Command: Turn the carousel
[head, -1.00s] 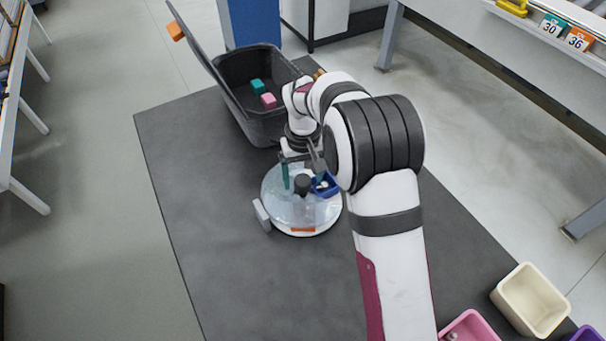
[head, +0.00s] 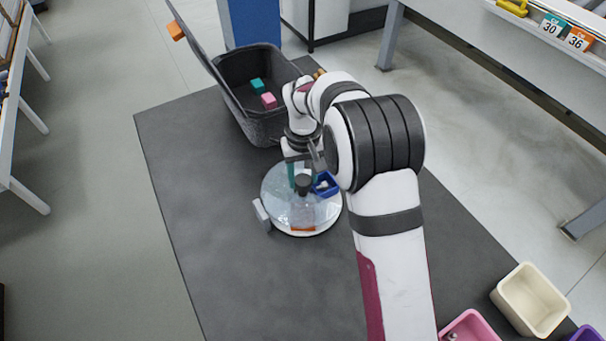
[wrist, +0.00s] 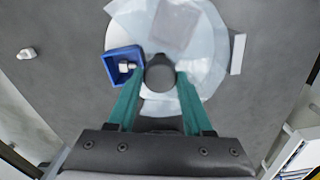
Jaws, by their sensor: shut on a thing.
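The carousel (head: 278,212) is a round pale disc with a see-through, bluish top on the dark mat. A dark round knob (wrist: 160,72) stands at its middle. My gripper (wrist: 160,80) has its two teal fingers on either side of this knob and is shut on it. In the head view my gripper (head: 299,178) points down over the disc, partly hidden by my arm. A small blue tray (wrist: 112,62) holding a pale metal piece (wrist: 127,66) sits on the disc by the left finger. An orange patch (head: 303,229) shows at the disc's near edge.
A white block (head: 261,213) stands beside the carousel's left edge. Behind is a dark open bin (head: 262,129) with a teal cube (head: 257,86) and a pink cube (head: 269,100). Cream (head: 530,298) and pink (head: 470,328) bins sit front right. The mat's left front is clear.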

